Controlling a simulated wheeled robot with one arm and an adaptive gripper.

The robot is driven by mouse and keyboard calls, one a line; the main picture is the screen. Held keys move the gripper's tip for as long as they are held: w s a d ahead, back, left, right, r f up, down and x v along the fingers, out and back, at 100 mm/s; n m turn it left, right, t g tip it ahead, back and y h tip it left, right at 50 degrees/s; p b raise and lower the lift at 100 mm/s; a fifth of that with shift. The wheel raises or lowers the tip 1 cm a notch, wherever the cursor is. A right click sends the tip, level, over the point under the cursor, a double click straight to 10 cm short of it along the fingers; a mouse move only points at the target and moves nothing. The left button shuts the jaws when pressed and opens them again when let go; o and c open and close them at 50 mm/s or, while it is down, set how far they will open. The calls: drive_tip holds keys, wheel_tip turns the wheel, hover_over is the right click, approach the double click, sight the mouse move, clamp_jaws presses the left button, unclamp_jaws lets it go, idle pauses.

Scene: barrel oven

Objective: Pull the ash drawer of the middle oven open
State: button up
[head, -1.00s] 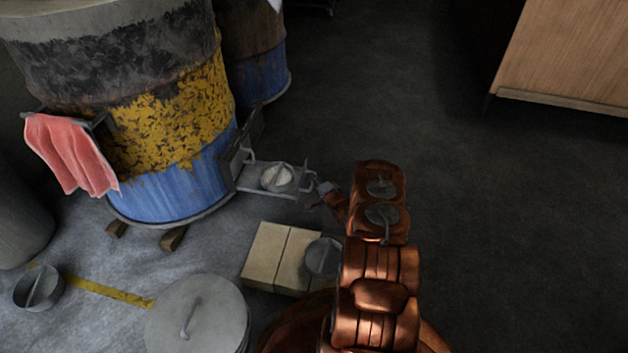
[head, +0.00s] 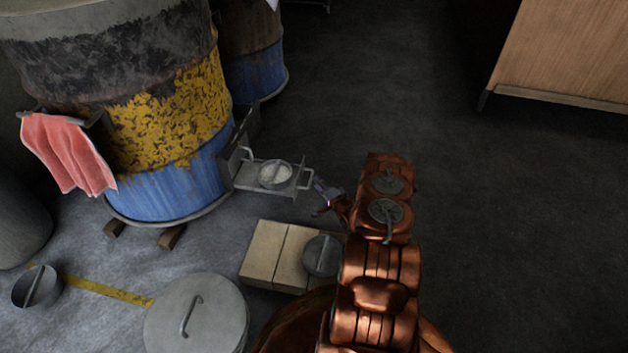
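The middle oven is a barrel (head: 170,190) with worn yellow and blue paint, at the left of the head view. Its ash drawer (head: 247,176) sticks out from the low front as a flat grey tray. A small round metal pan with a pale top (head: 275,173) sits on it. The drawer's bar handle (head: 309,179) is at its outer right end. My gripper (head: 319,197) is just right of and below the handle, with a small gap between them. Its fingers look spread apart with nothing between them. They are small in view.
Pale bricks (head: 268,254) with a lidded metal pot (head: 322,256) lie below the drawer, close to my arm. A large round lid (head: 196,315) and a small pan (head: 37,287) are at the lower left. A pink cloth (head: 66,152) hangs on the barrel. Floor at right is clear.

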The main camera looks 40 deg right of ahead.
drive_tip(key=s, duration=0.6)
drive_tip(key=shift+s+a+r, duration=0.3)
drive_tip(key=shift+r, duration=0.15)
drive_tip(key=shift+r, duration=0.1)
